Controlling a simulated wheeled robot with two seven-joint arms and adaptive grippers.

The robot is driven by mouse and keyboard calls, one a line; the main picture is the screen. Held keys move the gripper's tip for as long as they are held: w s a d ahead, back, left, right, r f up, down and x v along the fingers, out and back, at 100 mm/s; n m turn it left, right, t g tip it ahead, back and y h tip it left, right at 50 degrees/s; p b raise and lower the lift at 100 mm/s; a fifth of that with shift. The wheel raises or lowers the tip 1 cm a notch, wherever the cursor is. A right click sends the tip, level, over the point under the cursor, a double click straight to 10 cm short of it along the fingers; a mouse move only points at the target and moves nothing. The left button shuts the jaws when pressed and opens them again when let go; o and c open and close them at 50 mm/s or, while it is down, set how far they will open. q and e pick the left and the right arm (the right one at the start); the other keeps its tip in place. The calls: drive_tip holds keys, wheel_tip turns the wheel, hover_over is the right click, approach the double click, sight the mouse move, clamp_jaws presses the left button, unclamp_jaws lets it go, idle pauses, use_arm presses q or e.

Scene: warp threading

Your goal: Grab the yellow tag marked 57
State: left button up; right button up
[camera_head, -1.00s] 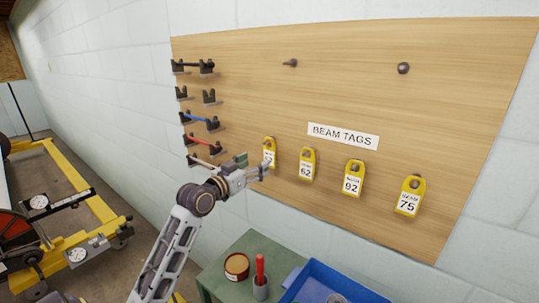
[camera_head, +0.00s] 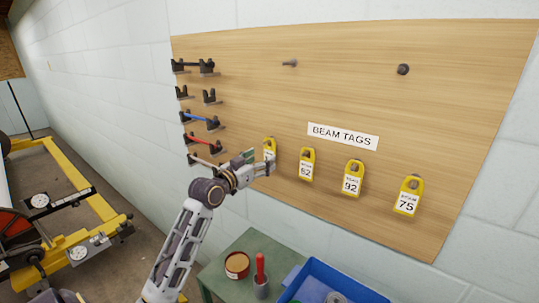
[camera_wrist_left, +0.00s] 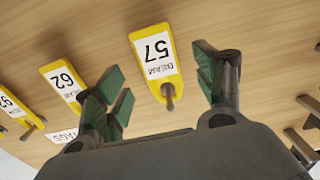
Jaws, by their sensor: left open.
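The yellow tag marked 57 (camera_wrist_left: 153,60) hangs on a peg on the wooden board. In the left wrist view it appears upside down, between the two fingers of my left gripper (camera_wrist_left: 162,88), with space on both sides. In the head view the tag (camera_head: 269,146) is partly hidden by my left gripper (camera_head: 262,163), which is close in front of the board. My left gripper is open and holds nothing. The 62 tag (camera_wrist_left: 64,82) is just beyond the left finger in the wrist view. My right gripper is not in view.
Yellow tags 62 (camera_head: 306,165), 92 (camera_head: 353,178) and 75 (camera_head: 409,197) hang in a row to the right. Racks with coloured rods (camera_head: 203,120) are at the board's left. A green table (camera_head: 236,255) with a blue bin (camera_head: 303,278) stands below.

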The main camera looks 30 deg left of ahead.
sight(269, 154)
use_arm(q)
drive_tip(key=shift+w+d+r+p, duration=0.1)
drive_tip(key=shift+w+r+p, duration=0.1)
drive_tip(key=shift+w, duration=0.4)
drive_tip(key=shift+w+d+r+p, duration=0.1)
drive_tip(key=shift+w+p, duration=0.1)
drive_tip(key=shift+w, duration=0.4)
drive_tip(key=shift+w+f, duration=0.15)
drive_tip(key=shift+w, duration=0.7)
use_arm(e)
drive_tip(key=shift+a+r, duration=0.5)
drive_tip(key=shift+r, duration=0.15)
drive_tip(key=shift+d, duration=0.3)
use_arm(q)
drive_tip(key=c, duration=1)
drive_tip(key=shift+o, duration=0.2)
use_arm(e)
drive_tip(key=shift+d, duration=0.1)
